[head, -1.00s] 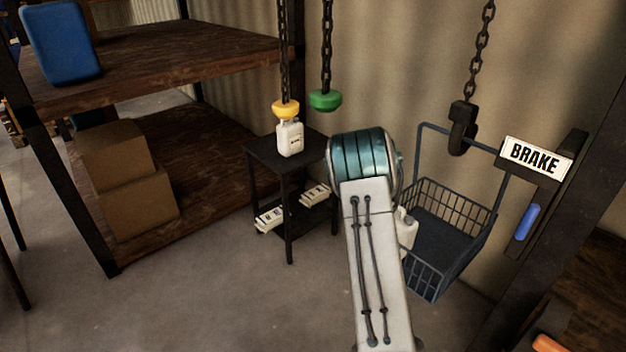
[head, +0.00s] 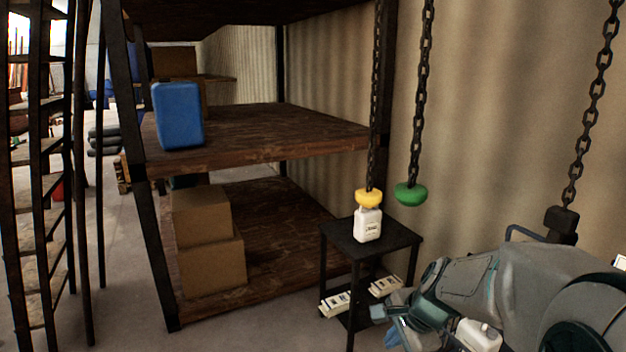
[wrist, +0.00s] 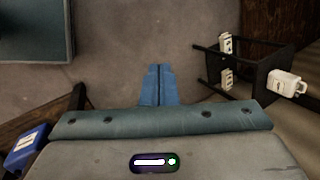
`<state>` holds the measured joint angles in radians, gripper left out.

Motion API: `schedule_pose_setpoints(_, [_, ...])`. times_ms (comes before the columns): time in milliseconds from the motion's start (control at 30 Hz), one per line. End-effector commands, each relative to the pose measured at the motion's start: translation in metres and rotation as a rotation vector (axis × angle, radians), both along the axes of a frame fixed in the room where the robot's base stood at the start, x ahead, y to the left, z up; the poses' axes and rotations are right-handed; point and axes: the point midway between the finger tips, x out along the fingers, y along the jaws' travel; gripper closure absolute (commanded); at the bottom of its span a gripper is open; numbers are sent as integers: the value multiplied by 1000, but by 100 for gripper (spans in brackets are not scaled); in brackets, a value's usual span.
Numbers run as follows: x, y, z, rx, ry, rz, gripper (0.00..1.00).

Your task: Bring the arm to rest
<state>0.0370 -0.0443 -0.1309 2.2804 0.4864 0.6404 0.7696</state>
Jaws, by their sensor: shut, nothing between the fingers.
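My gripper (wrist: 158,87) shows in the wrist view as two blue fingers pressed together, with nothing between them and bare floor beyond. In the head view, my arm reaches in from the lower right, and the blue gripper (head: 393,338) is low at the bottom edge, partly cut off. It appears beside the small black stand (head: 372,240); I cannot tell the exact gap. A white jug (head: 367,224) stands upright on the stand, under a yellow knob (head: 368,197) on a chain.
A green knob (head: 410,194) hangs from another chain. White labelled blocks (head: 386,287) lie on the stand's lower shelf. A wooden rack (head: 255,135) holds a blue container (head: 178,115) and cardboard boxes (head: 211,265). A dark hook block (head: 562,222) hangs behind my arm.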

Motion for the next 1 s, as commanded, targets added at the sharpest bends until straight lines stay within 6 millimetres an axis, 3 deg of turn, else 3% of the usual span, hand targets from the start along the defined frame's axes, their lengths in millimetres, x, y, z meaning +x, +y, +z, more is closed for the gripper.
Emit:
schedule_pose_setpoints(100, [-40,12,21,-131,-53,298,100])
schedule_pose_setpoints(300, [-103,17,40,-374,-105,771,100])
schedule_pose_setpoints(500, [-145,11,46,-561,-111,1091,100])
schedule_pose_setpoints(667, [-157,8,46,-620,-103,1191,100])
schedule_pose_setpoints(1000, [-158,8,46,-624,-103,1196,100])
